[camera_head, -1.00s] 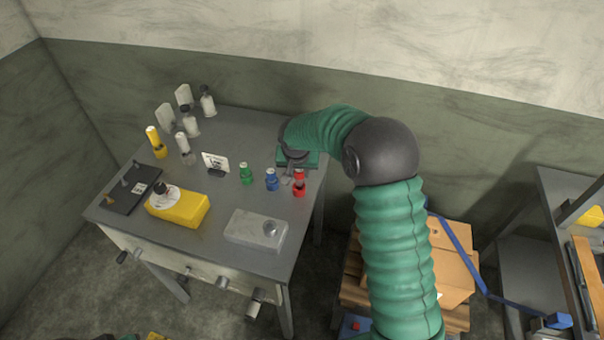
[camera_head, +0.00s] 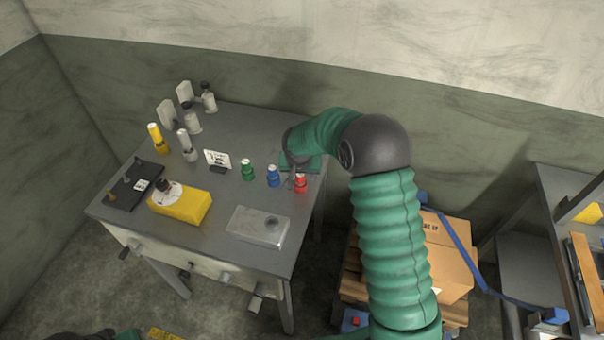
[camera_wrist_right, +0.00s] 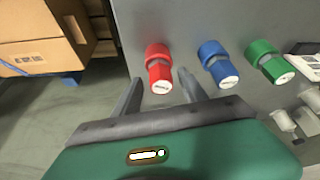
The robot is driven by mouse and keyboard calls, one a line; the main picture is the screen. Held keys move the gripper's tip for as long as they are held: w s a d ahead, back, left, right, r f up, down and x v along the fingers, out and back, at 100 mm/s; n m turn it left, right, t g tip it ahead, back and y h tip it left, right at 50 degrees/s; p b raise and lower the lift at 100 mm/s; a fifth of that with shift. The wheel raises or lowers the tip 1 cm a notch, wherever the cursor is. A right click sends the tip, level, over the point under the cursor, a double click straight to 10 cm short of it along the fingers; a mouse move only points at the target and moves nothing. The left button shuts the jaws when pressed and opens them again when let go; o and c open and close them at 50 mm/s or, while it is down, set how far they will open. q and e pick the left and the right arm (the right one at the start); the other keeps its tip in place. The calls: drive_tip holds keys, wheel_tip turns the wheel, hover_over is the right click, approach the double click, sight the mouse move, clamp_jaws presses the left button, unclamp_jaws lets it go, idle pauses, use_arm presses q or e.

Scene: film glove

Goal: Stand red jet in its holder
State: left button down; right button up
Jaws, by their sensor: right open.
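The red jet (camera_head: 300,179) is upright at the right side of the table, its pale top facing up. In the right wrist view, the red jet (camera_wrist_right: 160,77) is in line with a wider red holder (camera_wrist_right: 157,51) at its base, with a grey band between. It looks seated like its blue and green neighbours. My right gripper (camera_wrist_right: 160,80) is open, with one finger on each side of the jet's top and visible gaps. In the head view, my right gripper (camera_head: 292,176) is partly hidden by its own wrist. My left gripper is out of view.
A blue jet (camera_head: 273,176) and a green jet (camera_head: 248,169) stand close to the left. A white card (camera_head: 217,159), a yellow box (camera_head: 181,203) and a grey block (camera_head: 257,228) share the table. Cardboard boxes (camera_head: 447,254) stand right of it.

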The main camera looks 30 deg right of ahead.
drive_tip(key=v, duration=1.2)
drive_tip(key=s+a+f+n+y, duration=0.1)
drive_tip(key=s+a+f+n, duration=0.1)
drive_tip(key=s+a, duration=0.3)
drive_tip(key=s+a+f+n, duration=0.3)
drive_tip(key=s+a, duration=0.1)
drive_tip(key=s, duration=0.4)
drive_tip(key=s+a+f+n+g+y, duration=0.1)
drive_tip(key=s+a+f+n, duration=0.1)
drive_tip(key=s+a, duration=0.3)
drive_tip(key=shift+s+a+f+n+y, duration=0.2)
drive_tip(key=shift+s+a+n+y, duration=0.15)
drive_tip(key=shift+s, duration=0.95)
drive_tip(key=shift+d, duration=0.2)
drive_tip(key=shift+a+f+b, duration=0.1)
drive_tip(key=shift+b, duration=0.25)
